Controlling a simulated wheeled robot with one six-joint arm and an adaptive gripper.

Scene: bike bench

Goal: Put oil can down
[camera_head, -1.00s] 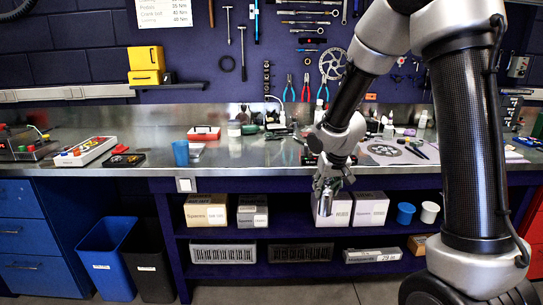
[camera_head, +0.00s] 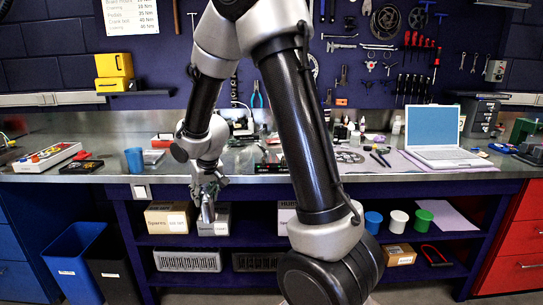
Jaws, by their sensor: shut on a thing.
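My gripper (camera_head: 206,190) hangs in front of the bench's front edge, left of the picture's middle, with its fingers downward. It is shut on a small silvery thing, which I take to be the oil can (camera_head: 208,211). The can hangs below the benchtop edge, in front of the shelf boxes, apart from any surface as far as I can tell. The fingers hide part of it. The metal benchtop (camera_head: 240,160) runs behind and above the gripper.
On the bench, a blue cup (camera_head: 134,160) stands left and a laptop (camera_head: 436,135) right, on a pale mat. Boxes (camera_head: 166,217) and cups (camera_head: 398,220) fill the shelf below. A blue bin (camera_head: 74,262) stands at lower left. My arm hides the middle.

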